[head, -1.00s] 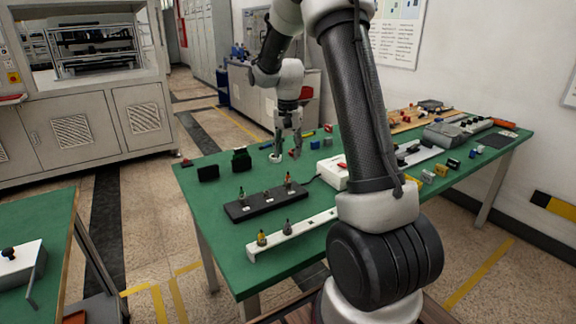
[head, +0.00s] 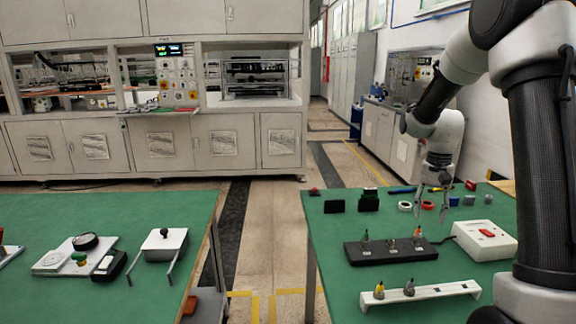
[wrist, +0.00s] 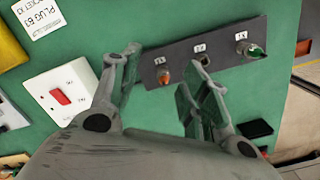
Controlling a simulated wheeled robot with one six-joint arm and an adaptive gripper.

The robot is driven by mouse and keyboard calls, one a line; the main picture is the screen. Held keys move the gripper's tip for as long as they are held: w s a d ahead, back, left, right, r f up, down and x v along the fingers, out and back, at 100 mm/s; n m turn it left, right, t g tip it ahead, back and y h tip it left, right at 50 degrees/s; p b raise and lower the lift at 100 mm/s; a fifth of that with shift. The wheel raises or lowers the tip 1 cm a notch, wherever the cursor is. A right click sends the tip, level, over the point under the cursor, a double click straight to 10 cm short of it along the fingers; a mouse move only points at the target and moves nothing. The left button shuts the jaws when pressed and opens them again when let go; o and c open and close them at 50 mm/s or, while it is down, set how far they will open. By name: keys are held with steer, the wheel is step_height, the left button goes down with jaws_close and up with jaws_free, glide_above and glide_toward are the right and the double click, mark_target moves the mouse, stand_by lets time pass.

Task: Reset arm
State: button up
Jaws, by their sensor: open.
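My gripper (head: 432,200) hangs fingers down over the right-hand green table (head: 325,240). Its fingers are apart with nothing between them. In the wrist view my gripper (wrist: 160,85) shows its two fingers spread above the black strip. The black strip (head: 352,254) with several small plugs lies below and in front of the gripper in the head view; the strip also shows in the wrist view (wrist: 225,57). My arm rises along the right side of the head view.
A white box with a red switch (head: 485,240) stands right of the strip. A white rail (head: 445,291) with two small plugs lies nearer. Black blocks (head: 334,206) stand at the back. A second green table (head: 190,215) is left, across a floor gap. Grey cabinets line the back.

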steer(key=s+a+r+n+t, duration=0.1)
steer(key=s+a+r+n, duration=0.1)
steer(key=s+r, duration=0.3)
steer(key=s+a+r+n+t, duration=0.2)
steer(key=s+r, duration=0.2)
steer(key=s, duration=0.8)
steer(key=s+a+r+n+t, duration=0.2)
steer(key=s+r, duration=0.3)
steer(key=s, duration=0.4)
steer(key=shift+s+a+r+n, duration=0.25)
steer(key=shift+r+n, duration=0.05)
stand_by(0.4)
